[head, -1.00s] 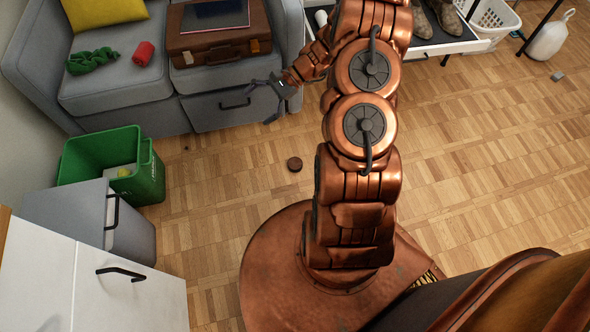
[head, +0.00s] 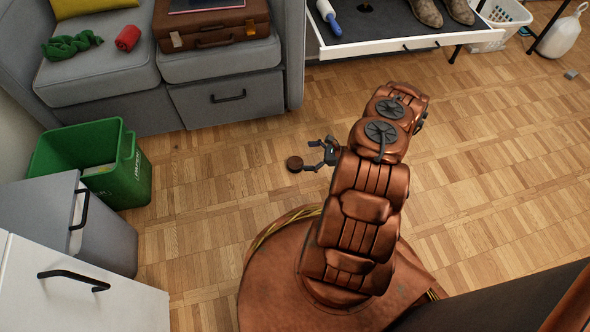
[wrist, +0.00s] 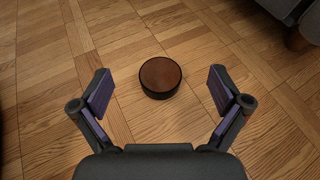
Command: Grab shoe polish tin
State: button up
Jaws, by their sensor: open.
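The shoe polish tin (head: 294,164) is a small, round, dark tin with a brown top, lying flat on the wooden floor. In the wrist view the tin (wrist: 160,77) is just beyond the fingertips, about centred between them. My gripper (head: 313,156) is open and empty, low near the floor and just right of the tin in the head view. Its two fingers with purple pads (wrist: 160,92) stand wide apart in the wrist view, wider than the tin. I see no contact with the tin.
A green bin (head: 127,176) and grey cabinet (head: 103,238) stand at left. A grey sofa (head: 235,64) with a brown suitcase (head: 212,26) is behind. A low rack (head: 385,38) with boots is at the back. Floor around the tin is clear.

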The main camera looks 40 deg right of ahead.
aim_at(297, 163)
jog(key=shift+m+h, duration=0.3)
jog(key=shift+m, duration=0.2)
jog(key=f, duration=0.1)
jog(key=s+f, duration=0.1)
jog(key=f, duration=0.2)
jog(key=shift+s+d+b, duration=0.25)
jog(key=shift+d+b, duration=0.1)
jog(key=shift+b, duration=0.05)
jog(key=shift+b+x, duration=1.95)
jog(key=shift+x, duration=1.85)
jog(key=shift+d+f, duration=0.1)
jog(key=shift+f, duration=0.05)
jog(key=shift+c, duration=0.4)
jog(key=c, duration=1.4)
